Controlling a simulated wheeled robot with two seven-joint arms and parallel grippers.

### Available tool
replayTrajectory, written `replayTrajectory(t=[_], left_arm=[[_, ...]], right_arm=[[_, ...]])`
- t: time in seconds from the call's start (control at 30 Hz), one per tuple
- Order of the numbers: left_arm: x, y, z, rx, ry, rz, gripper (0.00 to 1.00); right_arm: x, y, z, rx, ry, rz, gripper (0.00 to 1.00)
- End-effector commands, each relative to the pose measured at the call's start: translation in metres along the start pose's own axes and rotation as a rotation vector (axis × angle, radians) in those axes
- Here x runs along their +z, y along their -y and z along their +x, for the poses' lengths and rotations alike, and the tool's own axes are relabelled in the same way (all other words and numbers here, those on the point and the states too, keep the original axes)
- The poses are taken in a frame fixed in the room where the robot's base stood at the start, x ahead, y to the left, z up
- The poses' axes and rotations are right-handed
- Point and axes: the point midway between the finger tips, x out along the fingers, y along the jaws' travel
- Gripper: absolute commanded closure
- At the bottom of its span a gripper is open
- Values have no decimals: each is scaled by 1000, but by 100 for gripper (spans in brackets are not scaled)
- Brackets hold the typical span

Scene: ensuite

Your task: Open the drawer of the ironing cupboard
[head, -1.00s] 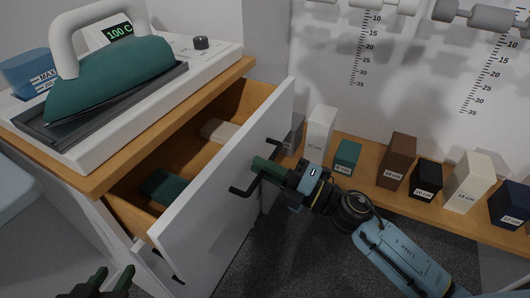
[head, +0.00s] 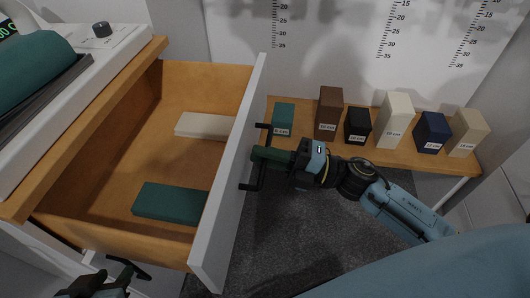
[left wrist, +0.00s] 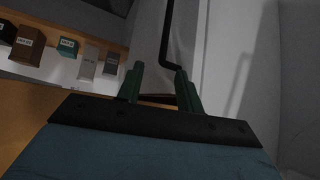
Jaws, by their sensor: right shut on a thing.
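The drawer (head: 130,120) of the ironing cupboard (head: 100,85) stands well open, with a wooden inside and a white front panel (head: 228,190). My right gripper (head: 262,156) is shut on the black bar handle (head: 249,187) of that front, which its fingers partly hide. My left gripper (head: 112,285) is low at the bottom left of the head view, below the drawer. It is open and empty, and its green fingers stand apart in the left wrist view (left wrist: 160,88). A black bar handle (left wrist: 168,40) shows just beyond them.
A cream block (head: 205,126) and a dark green block (head: 170,202) lie in the drawer. The iron (head: 30,70) stands on the cupboard top. A low shelf (head: 285,147) with several labelled blocks runs along the wall. Another black handle (head: 130,265) shows below the drawer.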

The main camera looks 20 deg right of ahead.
Motion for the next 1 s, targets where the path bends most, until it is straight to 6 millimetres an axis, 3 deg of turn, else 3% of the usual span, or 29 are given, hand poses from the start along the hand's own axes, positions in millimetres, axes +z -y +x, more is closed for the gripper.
replayTrajectory(t=[0.17, 0.2, 0.3, 0.77, 0.87, 1.0], left_arm=[[0, 0, 0, 0, 1, 0, 64], [0, 0, 0, -1, 1, 0, 64], [0, 0, 0, -1, 1, 0, 64], [0, 0, 0, 0, 1, 0, 64], [2, 0, -1, 0, 14, 0, 64], [18, 3, -5, -6, 103, -2, 64]], right_arm=[[0, 0, -1, 0, 0, -2, 100], [0, -1, -1, 0, 0, -2, 88], [0, 0, 0, 0, 1, -2, 75], [0, 0, -3, -1, 2, 0, 74], [0, 1, -12, -4, 3, 2, 74], [0, 0, -38, -5, 5, 4, 74]])
